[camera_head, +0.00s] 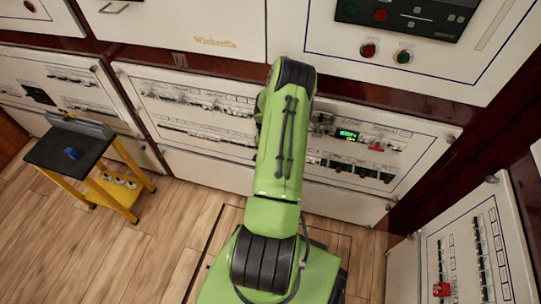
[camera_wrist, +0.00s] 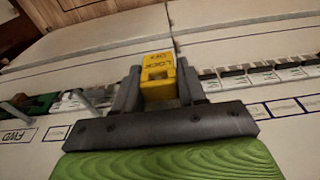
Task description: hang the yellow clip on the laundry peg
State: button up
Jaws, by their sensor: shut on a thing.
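The yellow clip (camera_wrist: 157,80) is a small block with dark lettering, seen in the wrist view. My gripper (camera_wrist: 158,74) is shut on it, one finger on each side. The clip is in front of a white breaker panel (camera_wrist: 232,125); I cannot tell whether it touches the panel. In the head view my green arm hides my gripper and the clip. A thin grey peg-like piece (camera_wrist: 88,104) sticks out from the panel to the left of my gripper. I can read no laundry label, so I cannot tell which peg is the laundry one.
Breaker rows (camera_head: 205,98) run along the white panels. A red piece (camera_head: 376,147) sits on the right panel, and another (camera_head: 441,289) on the lower right panel. A dark-topped yellow stand (camera_head: 54,165) with a blue piece (camera_head: 72,153) is at left. The wooden floor (camera_head: 110,250) between is clear.

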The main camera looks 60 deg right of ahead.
jog(key=o, duration=1.1)
jog(key=shift+d, duration=0.1)
